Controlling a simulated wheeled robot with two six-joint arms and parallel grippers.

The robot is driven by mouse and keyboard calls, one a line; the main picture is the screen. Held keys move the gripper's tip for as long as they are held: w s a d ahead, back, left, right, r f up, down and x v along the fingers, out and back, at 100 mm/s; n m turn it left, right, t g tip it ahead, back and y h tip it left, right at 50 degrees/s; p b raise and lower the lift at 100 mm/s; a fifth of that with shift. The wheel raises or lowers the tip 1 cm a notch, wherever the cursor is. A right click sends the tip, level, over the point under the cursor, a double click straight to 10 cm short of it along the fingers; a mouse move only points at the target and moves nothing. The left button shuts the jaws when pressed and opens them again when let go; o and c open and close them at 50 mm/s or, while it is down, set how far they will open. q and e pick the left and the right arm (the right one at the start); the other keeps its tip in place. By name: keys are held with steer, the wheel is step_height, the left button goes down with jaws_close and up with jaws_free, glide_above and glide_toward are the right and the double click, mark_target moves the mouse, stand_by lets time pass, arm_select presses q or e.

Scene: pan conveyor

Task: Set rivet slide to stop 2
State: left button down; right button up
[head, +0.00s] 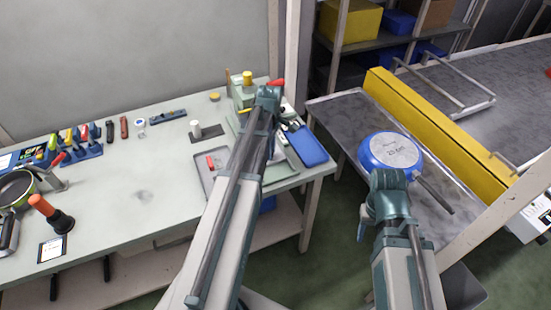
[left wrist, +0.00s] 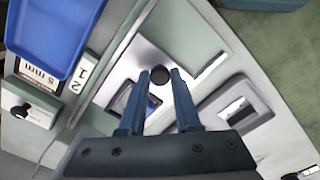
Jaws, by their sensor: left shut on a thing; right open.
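My left gripper (head: 269,92) is over the back right part of the workbench. In the left wrist view its two blue fingers (left wrist: 160,86) close around a dark round knob (left wrist: 159,75). The knob is above a pale plate (left wrist: 128,62) with an opening, which may be the rivet slide. Tags with a 1 and a 2 (left wrist: 79,79) and a "5 mm" label (left wrist: 37,78) are at the left. I cannot tell which stop the slide is at. My right gripper (head: 372,212) is open, close to a blue round pan (head: 372,150); its fingertips are hard to make out.
The workbench (head: 130,190) carries several tools, a grey tray (head: 197,183) and a blue bin (head: 307,148) close to my left arm. A yellow rail (head: 430,125) edges the conveyor at the right. The bench's middle is mostly clear.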

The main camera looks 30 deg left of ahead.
arm_select(q)
steer(key=w+a, duration=0.2)
steer(key=shift+w+a, duration=0.2)
steer(key=shift+a, duration=0.1)
steer(key=shift+s, duration=0.1)
steer(key=c, duration=0.6)
jaws_free()
steer(key=shift+r, duration=0.1)
step_height(320, 180, up, 14)
steer(key=p, duration=1.3)
steer(key=shift+f+p, duration=0.2)
steer(key=shift+p, duration=0.2)
